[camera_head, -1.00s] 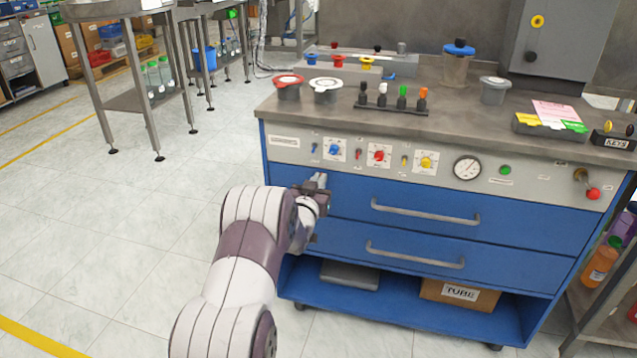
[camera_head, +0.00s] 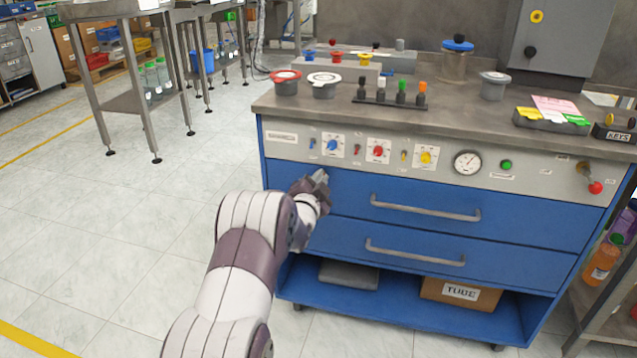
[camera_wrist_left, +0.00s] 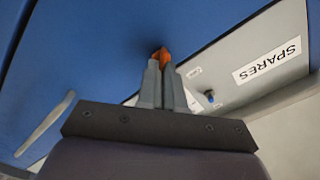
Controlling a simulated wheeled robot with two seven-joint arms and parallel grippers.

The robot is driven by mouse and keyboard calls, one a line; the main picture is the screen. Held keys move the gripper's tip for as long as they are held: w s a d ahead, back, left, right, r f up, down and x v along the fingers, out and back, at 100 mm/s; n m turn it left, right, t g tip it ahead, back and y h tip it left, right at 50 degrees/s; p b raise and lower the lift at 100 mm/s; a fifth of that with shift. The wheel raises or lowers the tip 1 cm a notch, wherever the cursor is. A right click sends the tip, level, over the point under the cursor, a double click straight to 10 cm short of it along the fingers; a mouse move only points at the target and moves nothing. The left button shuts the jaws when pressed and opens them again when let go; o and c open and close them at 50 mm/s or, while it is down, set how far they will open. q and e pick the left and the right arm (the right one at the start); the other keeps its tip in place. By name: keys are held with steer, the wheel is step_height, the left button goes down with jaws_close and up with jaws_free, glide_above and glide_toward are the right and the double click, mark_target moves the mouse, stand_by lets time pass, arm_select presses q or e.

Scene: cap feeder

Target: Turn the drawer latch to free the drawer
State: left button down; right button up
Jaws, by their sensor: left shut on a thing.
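The drawer latch shows as a small orange piece (camera_wrist_left: 161,56) between my left gripper's fingertips in the left wrist view. My left gripper (camera_wrist_left: 160,75) is shut on it, close to the blue drawer front, and the fingers hide most of the latch. In the head view my left gripper (camera_head: 318,183) is at the left end of the upper blue drawer (camera_head: 350,195), and the latch is hidden there. The upper drawer sits flush in the cabinet, with its grey bar handle (camera_head: 425,208) to the right of the gripper. My right gripper is not in view.
A grey panel with knobs and a gauge (camera_head: 467,162) runs above the drawers. A lower drawer handle (camera_head: 415,252) is below. Lidded pots and a bottle rack (camera_head: 390,103) stand on the worktop. The floor left of the cabinet is clear.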

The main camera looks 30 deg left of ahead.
arm_select(q)
steer(key=shift+d+f+m+b, duration=0.15)
steer(key=shift+m+b, duration=0.55)
steer(key=shift+m, duration=1.2)
steer(key=shift+a+f+m+b, duration=0.15)
steer(key=shift+m+b, duration=0.55)
steer(key=shift+m, duration=1.2)
steer(key=shift+d+m, duration=0.1)
steer(key=shift+m, duration=0.2)
steer(key=c, duration=1.3)
jaws_free()
